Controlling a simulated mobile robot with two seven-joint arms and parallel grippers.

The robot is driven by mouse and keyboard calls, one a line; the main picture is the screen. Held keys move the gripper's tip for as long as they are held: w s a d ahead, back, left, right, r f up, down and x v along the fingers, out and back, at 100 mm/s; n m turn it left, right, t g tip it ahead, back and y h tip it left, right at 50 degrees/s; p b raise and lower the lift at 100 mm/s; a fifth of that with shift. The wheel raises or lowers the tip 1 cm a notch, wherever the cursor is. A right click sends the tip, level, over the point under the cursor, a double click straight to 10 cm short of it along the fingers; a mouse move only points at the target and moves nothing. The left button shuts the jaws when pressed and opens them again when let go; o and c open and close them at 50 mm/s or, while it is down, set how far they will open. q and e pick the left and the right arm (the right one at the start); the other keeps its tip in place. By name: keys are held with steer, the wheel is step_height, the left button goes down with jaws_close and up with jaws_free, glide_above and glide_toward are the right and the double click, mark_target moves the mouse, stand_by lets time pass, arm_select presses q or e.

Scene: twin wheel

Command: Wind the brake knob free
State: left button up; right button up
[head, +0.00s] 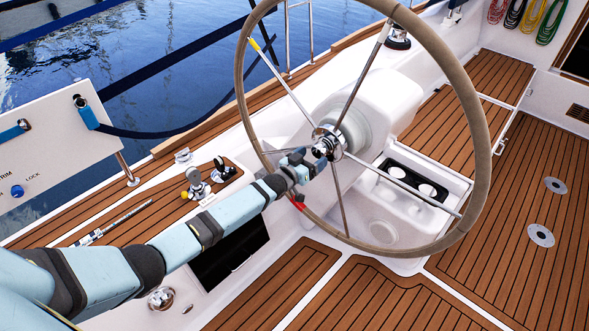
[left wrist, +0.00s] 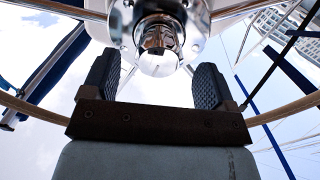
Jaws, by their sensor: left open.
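The brake knob (head: 322,149) is a shiny metal knob at the centre of the steering wheel's hub. In the left wrist view the chrome knob (left wrist: 159,50) shows at the top middle. My left gripper (head: 308,164) reaches it from the lower left in the head view. In the left wrist view my left gripper's two dark ribbed fingers (left wrist: 155,80) are open, with the knob ahead and between them. A gap shows on each side, and I see no contact. The fingertips are small and partly unclear in the head view. My right gripper is not in view.
The large tan-rimmed steering wheel (head: 482,133) stands around the hub, its metal spokes close to my left gripper. A white panel (head: 50,150) is at the left. Teak deck (head: 520,230) is clear at right.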

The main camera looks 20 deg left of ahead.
arm_select(q)
steer(key=v, duration=1)
steer(key=shift+p, duration=0.35)
steer(key=shift+s, duration=0.15)
